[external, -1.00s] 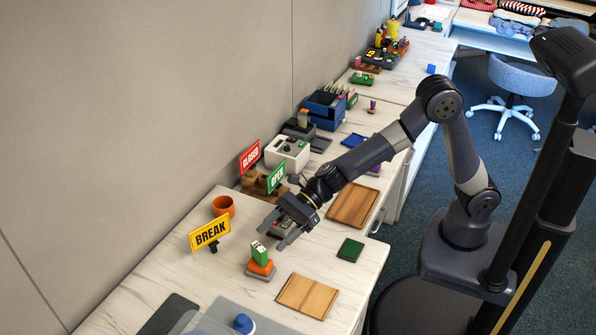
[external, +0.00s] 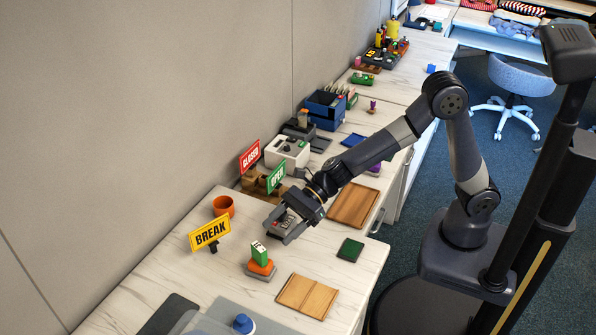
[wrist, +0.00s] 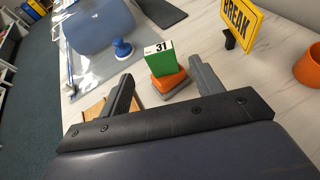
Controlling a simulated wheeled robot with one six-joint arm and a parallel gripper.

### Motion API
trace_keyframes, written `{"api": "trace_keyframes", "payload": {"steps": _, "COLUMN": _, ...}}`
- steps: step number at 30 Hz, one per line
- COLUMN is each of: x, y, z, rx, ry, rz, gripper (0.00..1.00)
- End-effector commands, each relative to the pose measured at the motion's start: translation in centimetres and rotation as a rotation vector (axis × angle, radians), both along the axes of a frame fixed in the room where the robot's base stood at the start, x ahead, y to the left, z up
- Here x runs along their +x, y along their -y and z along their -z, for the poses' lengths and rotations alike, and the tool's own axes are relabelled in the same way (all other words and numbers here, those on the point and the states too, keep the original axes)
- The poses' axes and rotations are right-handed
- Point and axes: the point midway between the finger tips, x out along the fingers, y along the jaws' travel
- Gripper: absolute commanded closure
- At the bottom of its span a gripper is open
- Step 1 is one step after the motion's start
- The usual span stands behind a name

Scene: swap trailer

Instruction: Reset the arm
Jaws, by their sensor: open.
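My gripper (external: 283,230) is open and empty above the counter, with my arm reaching in from the right. In the wrist view its two fingers (wrist: 165,85) are spread apart, with a green block marked 31 (wrist: 159,60) showing beyond and between them. That green block (external: 259,251) stands on an orange and grey base (external: 261,268) on the counter. The gripper is behind and above it, apart from it. Nothing is held.
A yellow BREAK sign (external: 210,233), an orange cup (external: 223,206), a green OPEN sign (external: 276,177) and a red CLOSED sign (external: 250,157) stand nearby. Wooden boards (external: 307,296) and a dark green pad (external: 350,248) lie on the counter (external: 200,285).

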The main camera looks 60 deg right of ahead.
Motion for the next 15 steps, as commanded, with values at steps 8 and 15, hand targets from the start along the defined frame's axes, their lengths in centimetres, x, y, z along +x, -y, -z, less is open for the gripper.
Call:
{"api": "trace_keyframes", "payload": {"steps": 8, "x": 1.7, "y": -4.3, "z": 1.9, "rx": 0.0, "ry": -0.001, "rz": -0.003, "gripper": 0.38}}
{"api": "trace_keyframes", "payload": {"steps": 15, "x": 3.0, "y": -7.6, "z": 3.4, "rx": 0.0, "ry": -0.001, "rz": -0.003, "gripper": 0.38}}
